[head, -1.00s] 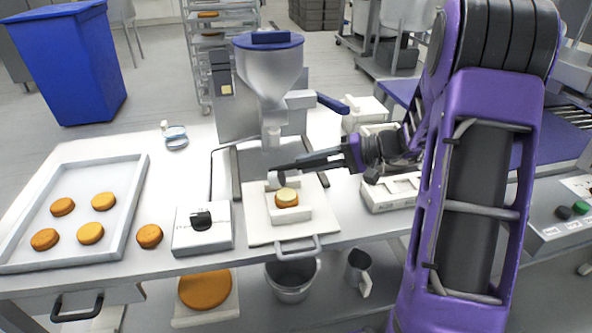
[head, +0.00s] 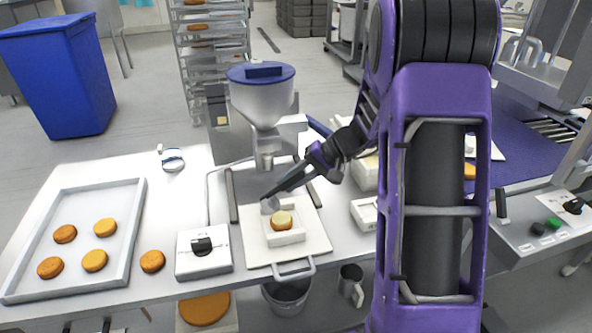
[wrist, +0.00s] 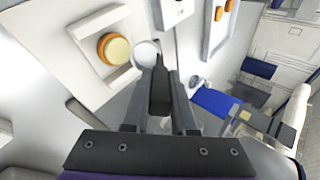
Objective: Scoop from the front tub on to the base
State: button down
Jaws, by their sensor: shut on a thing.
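My gripper (wrist: 157,112) is shut on the dark handle of a scoop (wrist: 146,53), whose pale round bowl shows beyond the fingertips in the wrist view. In the head view the scoop's end hangs just behind and left of the base (head: 281,222). The base is a round golden cake with a pale top, sitting in a white block on a white board. The bowl's contents cannot be made out. The front tub (head: 363,214) is partly hidden behind my arm.
A steel hopper with a blue lid (head: 262,75) stands close behind the board. A switch box (head: 203,256) and a tray (head: 130,228) with several cakes lie to the left; one loose cake (head: 152,261) sits between them. A conveyor (head: 520,165) is at right.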

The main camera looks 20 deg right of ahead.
jog(key=a+p, duration=0.1)
jog(key=r+h+p, duration=0.1)
jog(key=p, duration=0.1)
jog(key=shift+w+a+r+g+h, duration=0.15)
jog(key=shift+w+a+g+h, duration=0.15)
jog(key=shift+a+g, duration=0.1)
jog(key=shift+w+a+h, duration=0.2)
jog(key=shift+a+h, duration=0.1)
jog(key=shift+h, duration=0.1)
jog(key=shift+w+a+g+h, duration=0.2)
jog(key=shift+a+g+h, duration=0.05)
jog(key=shift+a+h, duration=0.3)
jog(key=shift+w+a+g+h, duration=0.15)
jog(key=shift+a+g+h, duration=0.1)
jog(key=shift+a+h, duration=0.25)
jog(key=a+r+h, duration=0.1)
jog(key=w+a+g+h, duration=0.1)
jog(key=h, duration=0.1)
jog(key=shift+r, duration=0.4)
jog(key=shift+w+a+r+g+h, duration=0.1)
jog(key=shift+a+r+g+h, duration=0.25)
jog(key=shift+h, duration=0.2)
